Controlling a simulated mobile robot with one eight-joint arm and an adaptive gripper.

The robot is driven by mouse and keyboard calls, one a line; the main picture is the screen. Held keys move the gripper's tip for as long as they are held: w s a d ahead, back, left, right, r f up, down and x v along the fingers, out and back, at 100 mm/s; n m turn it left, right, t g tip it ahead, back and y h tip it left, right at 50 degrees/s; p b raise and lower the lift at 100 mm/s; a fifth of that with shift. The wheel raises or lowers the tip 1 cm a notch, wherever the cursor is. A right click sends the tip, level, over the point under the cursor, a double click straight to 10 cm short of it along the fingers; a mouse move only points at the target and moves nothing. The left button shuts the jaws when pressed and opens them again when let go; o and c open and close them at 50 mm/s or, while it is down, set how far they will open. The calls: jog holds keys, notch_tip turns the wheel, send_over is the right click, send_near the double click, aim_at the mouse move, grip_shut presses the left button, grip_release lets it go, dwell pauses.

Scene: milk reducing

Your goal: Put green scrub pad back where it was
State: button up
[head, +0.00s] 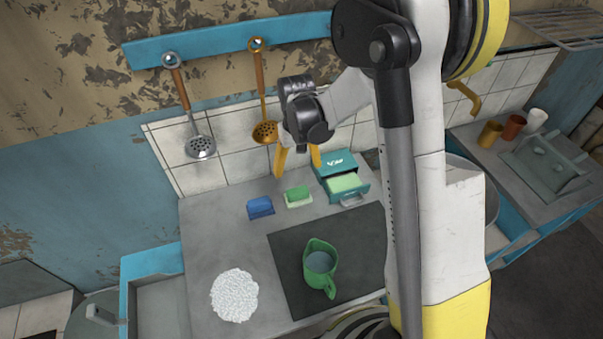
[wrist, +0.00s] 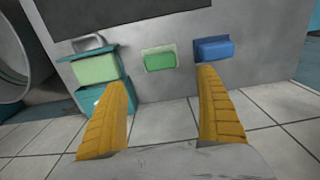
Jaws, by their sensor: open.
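The green scrub pad (head: 297,195) lies on the grey counter near the tiled wall, between the blue pad and the teal drawer box. It also shows in the wrist view (wrist: 159,59), ahead of and between my fingers. My gripper (head: 297,163) is open and empty, with its yellow fingers pointing down above the back of the counter. In the wrist view the fingers (wrist: 163,95) are spread wide, apart from the pad. The teal box (head: 340,172) has its drawer pulled out, with a light green block (head: 344,183) in it.
A blue pad (head: 260,207) lies left of the green one. A green jug (head: 320,264) stands on a dark mat (head: 282,262). A white round textured item (head: 234,295) lies front left. Two ladles (head: 264,131) hang on the wall behind. The counter's left middle is clear.

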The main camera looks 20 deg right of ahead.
jog(key=s+r+t, duration=0.2)
jog(key=s+r, duration=0.4)
jog(key=r, duration=0.3)
jog(key=s+r+t, duration=0.2)
jog(key=s+r, duration=0.4)
jog(key=r, duration=0.3)
jog(key=s+r+t, duration=0.1)
jog(key=s+t, duration=0.2)
jog(key=s, duration=0.5)
jog(key=shift+r, duration=0.2)
